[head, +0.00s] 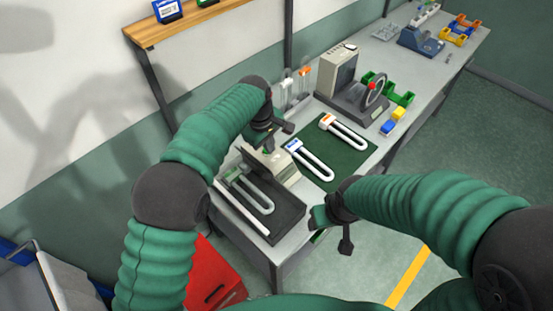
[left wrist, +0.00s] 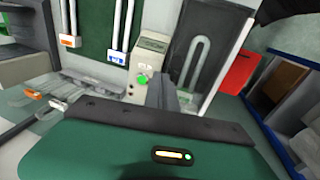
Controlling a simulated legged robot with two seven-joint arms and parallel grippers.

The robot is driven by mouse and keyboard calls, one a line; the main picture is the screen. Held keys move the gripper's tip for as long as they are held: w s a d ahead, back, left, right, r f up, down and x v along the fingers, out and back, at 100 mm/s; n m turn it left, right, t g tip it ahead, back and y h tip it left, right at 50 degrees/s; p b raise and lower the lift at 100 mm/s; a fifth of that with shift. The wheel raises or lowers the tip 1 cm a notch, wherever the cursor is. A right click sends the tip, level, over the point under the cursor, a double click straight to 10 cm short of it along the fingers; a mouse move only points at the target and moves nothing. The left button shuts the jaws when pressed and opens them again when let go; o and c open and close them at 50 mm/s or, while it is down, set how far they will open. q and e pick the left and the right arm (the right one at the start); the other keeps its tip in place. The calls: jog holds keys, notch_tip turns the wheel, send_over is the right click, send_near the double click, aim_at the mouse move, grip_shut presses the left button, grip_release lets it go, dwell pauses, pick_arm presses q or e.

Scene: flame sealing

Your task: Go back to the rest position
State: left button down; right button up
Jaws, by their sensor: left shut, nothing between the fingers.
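My left gripper (head: 268,138) is shut and empty, above a beige device (head: 287,176) on the bench. In the left wrist view its shut fingers (left wrist: 163,92) are in front of the device (left wrist: 148,65), which has a green button. My right gripper (head: 330,218) hangs empty by the bench's front edge; its finger gap is not clear. A white U-shaped piece with a blue label (head: 313,163) and one with an orange label (head: 345,132) lie on a green mat (head: 318,131). Another U-shaped piece (head: 257,196) lies on a dark tray (head: 284,220).
A grey machine with a wheel (head: 337,72) stands farther along the bench (head: 400,62). Green bins (head: 400,97) and yellow and blue blocks (head: 391,120) are beside it. A wooden shelf (head: 165,32) is on the wall. A red cabinet (head: 212,277) is below left.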

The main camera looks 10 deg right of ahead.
pick_arm(q)
jog(key=s+a+f+m+b, duration=0.1)
jog(key=s+a+b, duration=0.1)
jog(key=a, duration=0.5)
jog(key=s+a+f+m+b, duration=0.1)
jog(key=s+a+f, duration=0.1)
jog(key=a, duration=0.6)
jog(key=s+a+f+m+y+b, duration=0.1)
jog(key=s+a+f+m+b, duration=0.1)
jog(key=s+a, duration=0.5)
jog(key=s+a+f+m+b, duration=0.2)
jog(key=s+a+f, duration=0.3)
jog(key=s, duration=0.8)
jog(key=shift+s+a+f+m+t+y, duration=0.2)
jog(key=shift+a+f+m+t+y, duration=0.15)
jog(key=shift+a, duration=1.4)
pick_arm(e)
notch_tip(320, 180, down, 7)
jog(key=a, duration=0.1)
